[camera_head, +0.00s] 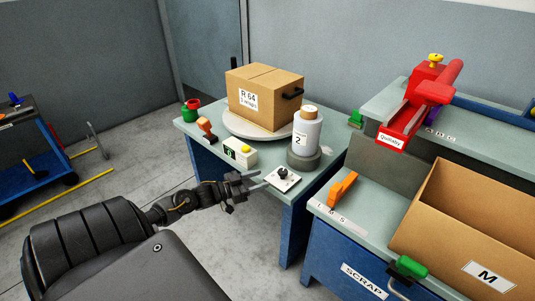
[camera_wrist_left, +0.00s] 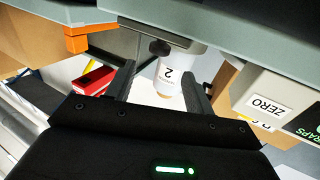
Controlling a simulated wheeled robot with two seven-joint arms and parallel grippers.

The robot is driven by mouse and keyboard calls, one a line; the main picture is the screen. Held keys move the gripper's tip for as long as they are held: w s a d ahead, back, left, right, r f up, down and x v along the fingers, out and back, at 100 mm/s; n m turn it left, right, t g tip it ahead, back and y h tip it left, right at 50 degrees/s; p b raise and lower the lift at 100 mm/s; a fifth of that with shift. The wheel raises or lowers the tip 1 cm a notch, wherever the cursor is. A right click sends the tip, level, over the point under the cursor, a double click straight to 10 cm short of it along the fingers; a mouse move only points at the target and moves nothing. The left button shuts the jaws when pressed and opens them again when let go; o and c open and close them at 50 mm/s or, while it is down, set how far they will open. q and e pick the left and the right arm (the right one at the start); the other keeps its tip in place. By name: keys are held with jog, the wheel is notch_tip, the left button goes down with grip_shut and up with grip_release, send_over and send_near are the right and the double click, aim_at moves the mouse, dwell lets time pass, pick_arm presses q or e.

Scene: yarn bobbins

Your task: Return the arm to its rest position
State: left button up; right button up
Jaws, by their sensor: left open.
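My left arm (camera_head: 90,245) reaches in from the lower left of the head view. Its gripper (camera_head: 257,183) is open and empty at the front edge of the small table, in front of the white box with the yellow button (camera_head: 240,152). The black joystick on its white plate (camera_head: 283,178) is just right of the fingertips. In the left wrist view the gripper's fingers (camera_wrist_left: 158,85) are apart, and the white bobbin labelled 2 (camera_wrist_left: 168,73) shows between them, beyond the tips. My right gripper is not in view.
On the small table, a cardboard box (camera_head: 262,95) sits on a round plate (camera_head: 235,128), beside the upright bobbin (camera_head: 307,133). The right bench holds an orange clamp (camera_head: 343,188), a box marked M (camera_head: 445,215) and a red device (camera_head: 420,105). Open floor (camera_head: 130,160) lies left.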

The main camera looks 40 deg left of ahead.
pick_arm(q)
jog(key=shift+s+a, duration=0.1)
jog(key=shift+s, duration=0.2)
dwell(0.4)
